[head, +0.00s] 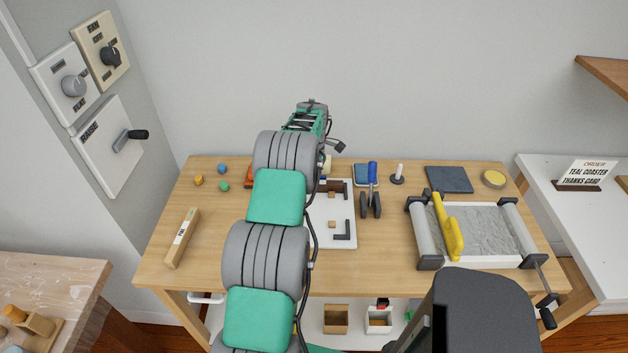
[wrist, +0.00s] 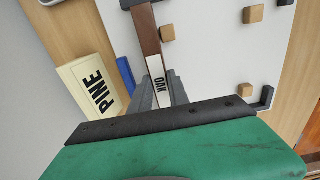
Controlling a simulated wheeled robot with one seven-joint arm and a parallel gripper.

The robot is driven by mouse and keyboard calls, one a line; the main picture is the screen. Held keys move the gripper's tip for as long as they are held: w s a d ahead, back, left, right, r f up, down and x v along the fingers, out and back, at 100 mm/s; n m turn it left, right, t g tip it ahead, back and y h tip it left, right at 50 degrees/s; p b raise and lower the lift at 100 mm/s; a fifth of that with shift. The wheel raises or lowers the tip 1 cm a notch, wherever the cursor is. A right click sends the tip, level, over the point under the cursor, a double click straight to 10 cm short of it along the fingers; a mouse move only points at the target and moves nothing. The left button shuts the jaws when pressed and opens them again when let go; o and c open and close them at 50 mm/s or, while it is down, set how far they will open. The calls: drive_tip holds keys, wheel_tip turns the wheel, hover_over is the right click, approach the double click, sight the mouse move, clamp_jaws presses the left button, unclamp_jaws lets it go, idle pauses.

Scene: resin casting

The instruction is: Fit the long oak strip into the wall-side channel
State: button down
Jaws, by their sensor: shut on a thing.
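The oak strip (wrist: 148,35) is dark brown with a white OAK label and shows in the wrist view. My gripper (wrist: 161,93) is shut on its labelled end, with one grey finger on each side. The strip's far end reaches a dark bracket (wrist: 133,3) at the top edge of the wrist view. I cannot tell whether the strip touches the bracket or sits above it. The white board (head: 344,239) with dark brackets lies on the bench in the head view. My arm hides part of the board and my fingertips there.
A cream block labelled PINE (wrist: 92,90) and a blue piece (wrist: 127,74) lie left of the strip. Small wooden cubes (wrist: 253,14) are on the board. A blue-handled tool (head: 372,178) and a grey-bedded roller tray (head: 480,264) stand right of the board.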

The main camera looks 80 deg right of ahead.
drive_tip(key=c, duration=1.2)
unclamp_jaws()
drive_tip(key=shift+o, duration=0.2)
